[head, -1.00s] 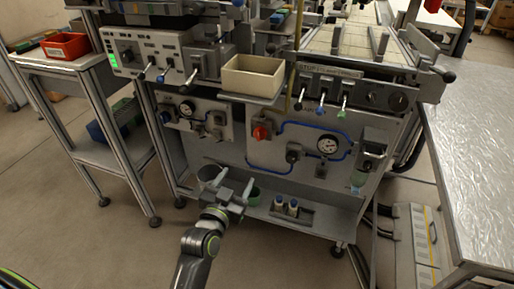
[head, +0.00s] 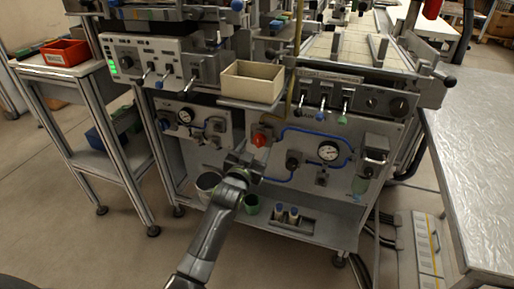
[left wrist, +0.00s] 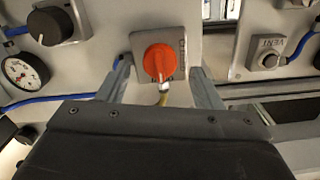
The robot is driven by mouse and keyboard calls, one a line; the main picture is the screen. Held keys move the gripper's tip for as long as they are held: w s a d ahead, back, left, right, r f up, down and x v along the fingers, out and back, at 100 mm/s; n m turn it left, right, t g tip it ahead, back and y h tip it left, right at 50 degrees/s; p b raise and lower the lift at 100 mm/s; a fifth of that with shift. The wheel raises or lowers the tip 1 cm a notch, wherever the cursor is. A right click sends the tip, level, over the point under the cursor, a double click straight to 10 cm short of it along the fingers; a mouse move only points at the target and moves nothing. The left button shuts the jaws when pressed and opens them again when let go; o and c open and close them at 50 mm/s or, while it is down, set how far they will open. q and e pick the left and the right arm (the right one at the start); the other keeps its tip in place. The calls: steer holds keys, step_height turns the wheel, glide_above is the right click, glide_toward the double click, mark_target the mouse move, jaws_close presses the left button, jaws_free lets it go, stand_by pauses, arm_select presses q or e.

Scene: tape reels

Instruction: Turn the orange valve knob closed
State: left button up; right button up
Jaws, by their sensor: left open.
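The orange valve knob (head: 259,139) sits on the front panel of the machine, left of a blue hose. In the left wrist view the orange knob (left wrist: 159,62) is on a grey square plate, in the middle between the fingers. My left gripper (head: 247,156) is in front of the panel, just below and left of the knob in the head view. In the left wrist view its two fingers (left wrist: 160,85) are open on either side of the knob, with gaps to it. I cannot tell how far the fingertips are from the panel. My right gripper is not in view.
A beige bin (head: 252,82) stands on a shelf above.

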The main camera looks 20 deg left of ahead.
arm_select(q)
steer(key=shift+w, duration=1.3)
steer(key=c, duration=1)
